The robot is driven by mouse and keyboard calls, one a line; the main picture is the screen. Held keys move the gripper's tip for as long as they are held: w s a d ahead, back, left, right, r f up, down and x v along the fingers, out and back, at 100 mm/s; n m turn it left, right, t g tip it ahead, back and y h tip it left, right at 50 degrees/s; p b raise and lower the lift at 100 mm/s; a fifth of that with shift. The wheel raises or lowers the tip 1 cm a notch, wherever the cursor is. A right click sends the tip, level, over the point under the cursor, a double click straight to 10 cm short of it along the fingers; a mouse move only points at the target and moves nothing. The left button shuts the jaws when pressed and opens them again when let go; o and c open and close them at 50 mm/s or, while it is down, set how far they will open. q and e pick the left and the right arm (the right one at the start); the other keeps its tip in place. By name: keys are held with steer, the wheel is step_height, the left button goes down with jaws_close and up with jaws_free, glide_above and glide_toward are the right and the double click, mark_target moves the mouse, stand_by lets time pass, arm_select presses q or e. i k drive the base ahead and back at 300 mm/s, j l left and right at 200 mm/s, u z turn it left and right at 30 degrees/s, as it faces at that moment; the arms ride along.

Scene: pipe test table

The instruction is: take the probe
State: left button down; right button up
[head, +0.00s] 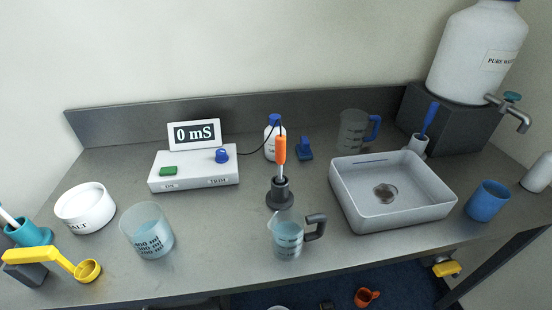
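The probe (280,155) has an orange handle and a pale lower shaft. It stands upright in a dark grey holder (280,194) near the middle of the table. A dark cable runs from its top to the white meter (196,168), whose display (194,134) reads "0 mS". The meter has a green button (168,171) and a blue knob (222,156). The probe's tip is hidden inside the holder. Neither of my grippers shows in the head view.
A jug (288,238) with a grey handle stands just in front of the holder. A white bottle (270,142) is close behind the probe. A beaker (148,232) stands left, a white basin (392,222) right. A yellow scoop (50,259) is at far left. Table between beaker and jug is clear.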

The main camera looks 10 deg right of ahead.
mark_target(281, 143)
steer(key=k+l+u, duration=0.1)
steer(key=k+l, duration=0.35)
steer(key=l, duration=0.15)
steer(key=k+l, duration=0.45)
steer(key=l, duration=0.15)
steer(key=u, duration=0.05)
